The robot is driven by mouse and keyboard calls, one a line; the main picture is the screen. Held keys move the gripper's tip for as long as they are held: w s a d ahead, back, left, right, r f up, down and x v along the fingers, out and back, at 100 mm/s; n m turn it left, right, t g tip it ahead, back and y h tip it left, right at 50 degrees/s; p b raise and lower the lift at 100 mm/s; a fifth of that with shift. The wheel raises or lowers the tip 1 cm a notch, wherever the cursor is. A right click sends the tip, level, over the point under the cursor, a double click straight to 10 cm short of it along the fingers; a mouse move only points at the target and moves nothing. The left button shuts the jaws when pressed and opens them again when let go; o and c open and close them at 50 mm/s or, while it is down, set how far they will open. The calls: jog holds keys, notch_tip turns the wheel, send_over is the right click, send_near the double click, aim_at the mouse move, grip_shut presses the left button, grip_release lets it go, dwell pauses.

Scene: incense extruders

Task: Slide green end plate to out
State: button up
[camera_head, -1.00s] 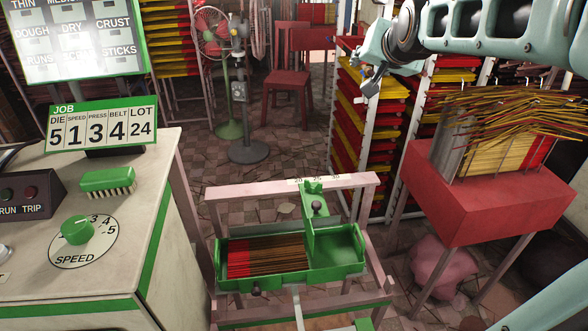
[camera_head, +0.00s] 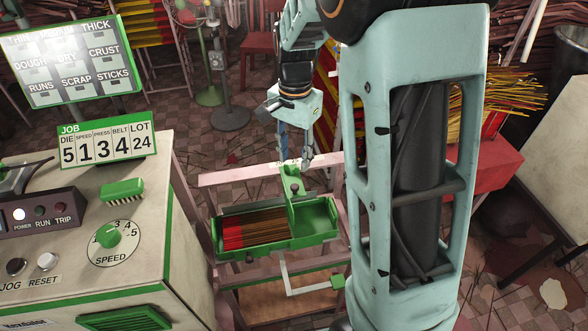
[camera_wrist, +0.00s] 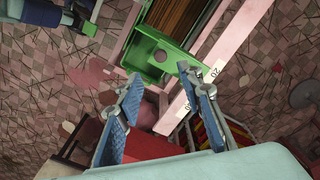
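The green end plate (camera_head: 296,216) stands across the green tray (camera_head: 318,240), with a dark knob on top and a tab reaching the pale rail (camera_head: 235,176) behind. Brown sticks with red ends (camera_head: 250,230) lie left of the plate; the tray's right part is empty. My gripper (camera_head: 295,160) is above and behind the plate's tab, pointing down. In the wrist view my gripper (camera_wrist: 160,78) has its blue-padded fingers spread, with nothing between them.
A bench with a speed dial (camera_head: 110,235) and a green brush (camera_head: 122,190) stands at left. A red stand (camera_head: 490,160) with loose sticks is at right, partly behind my arm. A bent pale rod with a green end (camera_head: 338,282) sticks out in front of the tray.

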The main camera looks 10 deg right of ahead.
aim_at(295, 186)
notch_tip(295, 186, down, 10)
jog(key=shift+f, duration=0.1)
dwell(0.4)
grip_shut()
